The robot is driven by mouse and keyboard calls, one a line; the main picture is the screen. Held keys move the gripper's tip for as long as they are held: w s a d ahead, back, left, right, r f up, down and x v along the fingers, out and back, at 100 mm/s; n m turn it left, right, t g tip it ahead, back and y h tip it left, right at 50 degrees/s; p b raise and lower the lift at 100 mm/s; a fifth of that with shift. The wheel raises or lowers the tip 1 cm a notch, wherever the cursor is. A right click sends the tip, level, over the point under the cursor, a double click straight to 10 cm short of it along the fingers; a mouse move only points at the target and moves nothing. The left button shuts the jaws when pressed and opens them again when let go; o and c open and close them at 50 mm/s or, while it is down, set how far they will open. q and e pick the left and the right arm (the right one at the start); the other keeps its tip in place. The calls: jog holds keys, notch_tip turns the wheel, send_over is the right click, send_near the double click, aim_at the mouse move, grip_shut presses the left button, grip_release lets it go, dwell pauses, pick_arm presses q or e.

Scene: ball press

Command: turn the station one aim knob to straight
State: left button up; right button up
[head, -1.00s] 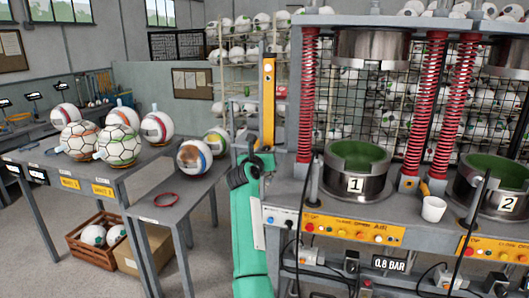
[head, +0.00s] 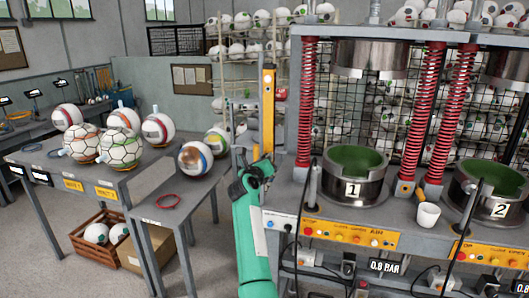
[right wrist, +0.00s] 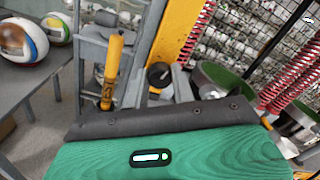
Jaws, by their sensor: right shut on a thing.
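Station one is the press with the pot marked 1 (head: 353,190). A yellow upright (head: 267,105) stands at its left end. In the right wrist view, a small black round knob with a pale mark (right wrist: 160,75), which looks like the aim knob, sits at the foot of the yellow upright. My right gripper (head: 262,165) is at this spot, at the end of the green arm. I cannot read the knob's setting. My left gripper is out of view.
A yellow handle (right wrist: 113,65) stands left of the knob. The control strip (head: 345,233) and a white cup (head: 428,214) are to the right.

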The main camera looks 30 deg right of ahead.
jog(key=shift+n+p, duration=1.4)
jog(key=shift+p, duration=0.2)
jog(key=o, duration=1)
jog(key=shift+a+f, duration=0.1)
